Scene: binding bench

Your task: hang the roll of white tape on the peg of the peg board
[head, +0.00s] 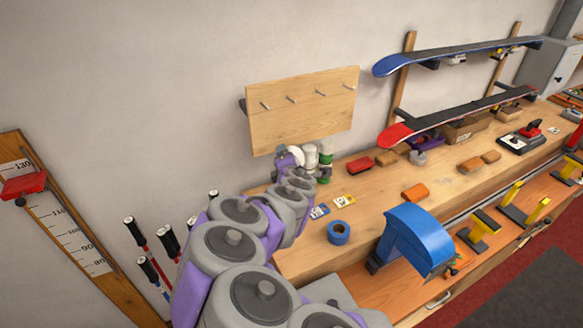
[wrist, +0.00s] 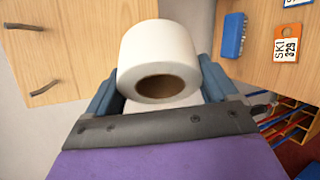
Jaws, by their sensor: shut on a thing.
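The roll of white tape (wrist: 158,48) is between the two blue fingers of my gripper (wrist: 160,88) in the wrist view. My gripper is shut on it, and the brown core hole faces the camera. In the head view my gripper (head: 287,162) is just below the lower edge of the wooden peg board (head: 300,125), with a bit of the white roll (head: 296,151) showing. The board carries several metal pegs in a row; one peg (head: 292,99) is near its middle. In the wrist view the board (wrist: 70,60) is at left with two pegs, apart from the roll.
Bottles (head: 325,160) stand on the bench close to the right of my gripper. A blue tape roll (head: 339,232), ski tags (head: 344,201) and a red block (head: 359,165) lie on the bench. The wall left of the board is clear.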

